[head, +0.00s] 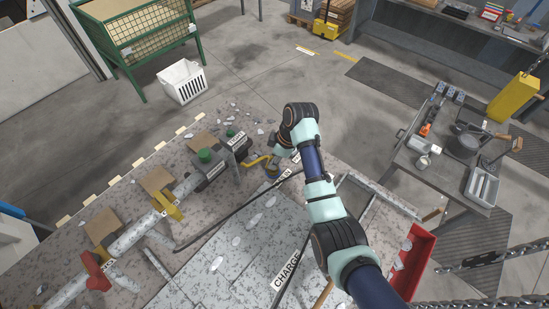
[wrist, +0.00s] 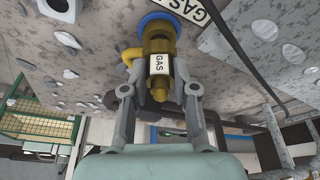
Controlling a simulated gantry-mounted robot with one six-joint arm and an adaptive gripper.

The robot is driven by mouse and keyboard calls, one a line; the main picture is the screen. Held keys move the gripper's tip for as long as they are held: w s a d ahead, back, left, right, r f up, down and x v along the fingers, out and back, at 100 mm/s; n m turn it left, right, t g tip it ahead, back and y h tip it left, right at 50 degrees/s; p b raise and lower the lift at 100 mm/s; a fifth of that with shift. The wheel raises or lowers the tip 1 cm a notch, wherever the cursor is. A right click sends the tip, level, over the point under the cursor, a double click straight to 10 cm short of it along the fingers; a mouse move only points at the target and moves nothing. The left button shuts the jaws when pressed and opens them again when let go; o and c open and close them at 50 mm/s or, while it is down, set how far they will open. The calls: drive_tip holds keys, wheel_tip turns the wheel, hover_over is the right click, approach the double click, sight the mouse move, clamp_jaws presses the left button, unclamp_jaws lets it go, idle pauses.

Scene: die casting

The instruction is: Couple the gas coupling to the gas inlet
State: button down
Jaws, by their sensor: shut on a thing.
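My gripper (wrist: 160,90) is shut on the brass gas coupling (wrist: 158,64), which carries a white GAS tag and sits between the two grey fingers. The coupling points at the stone-like surface. Its far end meets the blue ring (wrist: 152,19) of the gas inlet, beside a white GAS plate (wrist: 187,9). The coupling hides the inlet's mouth, so I cannot tell whether it is seated or only touching. In the head view my gripper (head: 273,168) is at the machine's top edge, largely hidden by my arm.
A yellow bent pipe (wrist: 130,60) lies close to the left finger in the wrist view. In the head view, a dark hose (head: 232,217) runs across the machine top. A red bin (head: 413,262) and a tool table (head: 445,150) stand to the right.

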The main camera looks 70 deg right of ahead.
drive_tip(key=shift+f+b, duration=0.3)
drive_tip(key=shift+f, duration=0.4)
drive_tip(key=c, duration=0.8)
unclamp_jaws()
drive_tip(key=v, duration=0.7)
drive_tip(key=shift+s+r, duration=0.1)
drive_tip(key=shift+r, duration=0.15)
